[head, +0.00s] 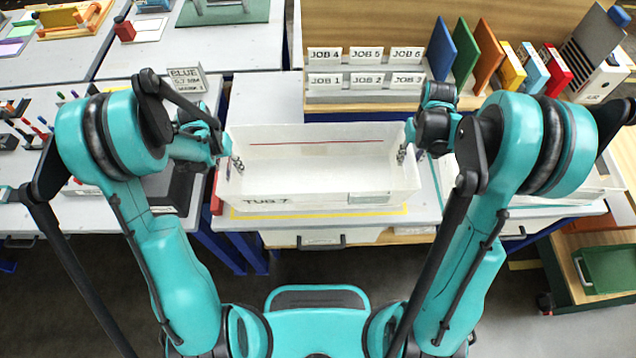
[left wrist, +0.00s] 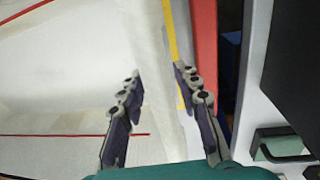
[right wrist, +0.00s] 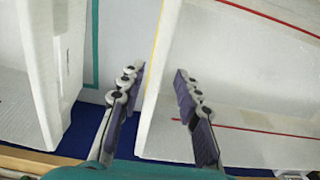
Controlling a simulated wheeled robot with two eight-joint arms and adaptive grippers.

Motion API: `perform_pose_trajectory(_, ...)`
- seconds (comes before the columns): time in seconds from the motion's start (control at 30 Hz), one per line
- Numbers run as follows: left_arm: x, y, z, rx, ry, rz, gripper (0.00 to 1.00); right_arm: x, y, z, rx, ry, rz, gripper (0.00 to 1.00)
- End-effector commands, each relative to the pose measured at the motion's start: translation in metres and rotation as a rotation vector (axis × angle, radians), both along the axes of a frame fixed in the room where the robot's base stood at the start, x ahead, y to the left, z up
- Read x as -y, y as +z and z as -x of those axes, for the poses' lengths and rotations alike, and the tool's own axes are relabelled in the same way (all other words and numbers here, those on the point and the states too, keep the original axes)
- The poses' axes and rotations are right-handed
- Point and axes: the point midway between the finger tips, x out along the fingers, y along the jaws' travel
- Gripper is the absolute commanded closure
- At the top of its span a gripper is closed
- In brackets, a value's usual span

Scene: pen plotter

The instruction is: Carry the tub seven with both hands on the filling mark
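Tub seven (head: 270,185) is a white open tub labelled TUB 7, upright on the table, with a red line (head: 315,142) inside its far wall. Yellow marking (head: 320,213) shows on the table along its front edge; the tub hides the rest. My left gripper (head: 234,165) is at the tub's left end wall. In the left wrist view its fingers (left wrist: 158,69) are apart, one on each side of the wall. My right gripper (head: 403,152) is at the right end wall. In the right wrist view its fingers (right wrist: 159,69) straddle that wall, also apart. Contact is unclear.
A rack with job labels (head: 365,82) and coloured boards (head: 465,55) stands behind the tub. A BLUE sign (head: 187,80) stands at the back left. Another white container (right wrist: 35,70) is close beside the right gripper. A red strip (left wrist: 205,60) lies beside the left end.

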Motion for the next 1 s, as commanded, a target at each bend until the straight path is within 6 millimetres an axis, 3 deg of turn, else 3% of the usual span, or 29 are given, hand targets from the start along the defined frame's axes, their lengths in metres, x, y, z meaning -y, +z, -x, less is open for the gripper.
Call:
perform_pose_trajectory(0.27,-0.003,0.008,0.000,0.001,0.003,-0.002,0.68,0.002,0.000,0.000,0.001,-0.002,0.003,0.67)
perform_pose_trajectory(0.7,-0.013,0.094,0.001,0.000,0.001,-0.001,0.68,0.003,0.000,0.000,0.001,-0.003,0.004,0.67)
perform_pose_trajectory(1.0,-0.016,0.119,0.000,0.000,0.001,-0.001,0.68,0.003,0.006,0.000,0.001,-0.004,0.004,0.67)
